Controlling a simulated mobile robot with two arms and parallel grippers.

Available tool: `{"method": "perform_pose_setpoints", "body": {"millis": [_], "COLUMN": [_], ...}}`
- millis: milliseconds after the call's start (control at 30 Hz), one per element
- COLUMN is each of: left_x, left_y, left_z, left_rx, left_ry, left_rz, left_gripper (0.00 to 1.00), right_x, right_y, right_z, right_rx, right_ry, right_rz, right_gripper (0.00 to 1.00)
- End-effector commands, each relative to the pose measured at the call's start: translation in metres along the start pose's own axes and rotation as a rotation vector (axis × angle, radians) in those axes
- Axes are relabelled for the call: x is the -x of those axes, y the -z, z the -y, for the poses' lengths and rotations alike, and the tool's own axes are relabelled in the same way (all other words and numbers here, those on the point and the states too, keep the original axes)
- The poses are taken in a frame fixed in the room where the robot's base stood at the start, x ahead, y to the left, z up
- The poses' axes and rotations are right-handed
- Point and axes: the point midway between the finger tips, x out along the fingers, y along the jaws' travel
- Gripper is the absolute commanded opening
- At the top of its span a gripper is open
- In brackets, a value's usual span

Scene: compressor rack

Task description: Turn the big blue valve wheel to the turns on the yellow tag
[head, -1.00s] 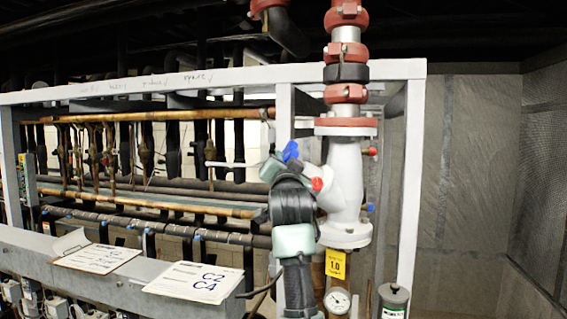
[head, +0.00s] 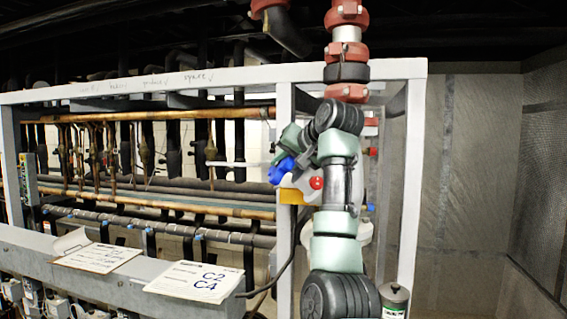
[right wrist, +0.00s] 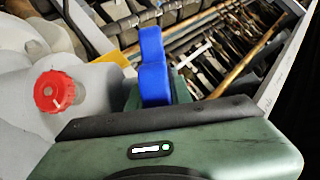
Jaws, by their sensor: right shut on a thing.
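The blue valve wheel (head: 283,170) is on the left side of the white valve body (head: 367,232); only part of it shows. In the right wrist view the blue wheel (right wrist: 153,68) sits at the jaws. My right gripper (head: 281,164) is shut on it. My right arm crosses in front of the valve body and hides much of it. The yellow tag on the pipe below the valve is hidden behind my arm. A yellow patch (head: 291,196) shows beside the valve, its writing not visible. My left gripper is not in view.
A red cap (head: 316,183) sits close to the wheel; it also shows in the right wrist view (right wrist: 54,92). The white frame post (head: 285,105) stands just behind. Paper cards (head: 195,282) lie on the ledge at left. A grey canister (head: 393,299) stands at lower right.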

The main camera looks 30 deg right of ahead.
Motion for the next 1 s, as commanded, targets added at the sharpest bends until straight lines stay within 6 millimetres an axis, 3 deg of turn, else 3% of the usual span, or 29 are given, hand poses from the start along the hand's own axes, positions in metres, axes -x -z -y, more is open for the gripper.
{"method": "perform_pose_setpoints", "body": {"millis": [300, 833, 867, 1000], "left_x": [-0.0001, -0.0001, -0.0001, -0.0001], "left_y": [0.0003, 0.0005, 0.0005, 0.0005], "left_z": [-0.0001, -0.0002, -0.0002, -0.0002], "left_rx": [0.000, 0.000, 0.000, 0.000], "left_ry": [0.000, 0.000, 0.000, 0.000], "left_rz": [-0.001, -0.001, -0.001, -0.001], "left_gripper": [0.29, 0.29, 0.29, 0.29], "right_x": [-0.0008, -0.0014, -0.0014, -0.0013], "right_y": [-0.0011, -0.0015, -0.0015, -0.0013], "right_z": [0.0007, 0.0006, 0.0006, 0.0004], "right_rx": [0.000, 0.000, 0.000, 0.000], "right_ry": [0.002, 0.002, 0.002, 0.001], "right_rz": [0.118, 0.137, 0.137, 0.136], "right_gripper": [0.00, 0.00, 0.26, 0.29]}}
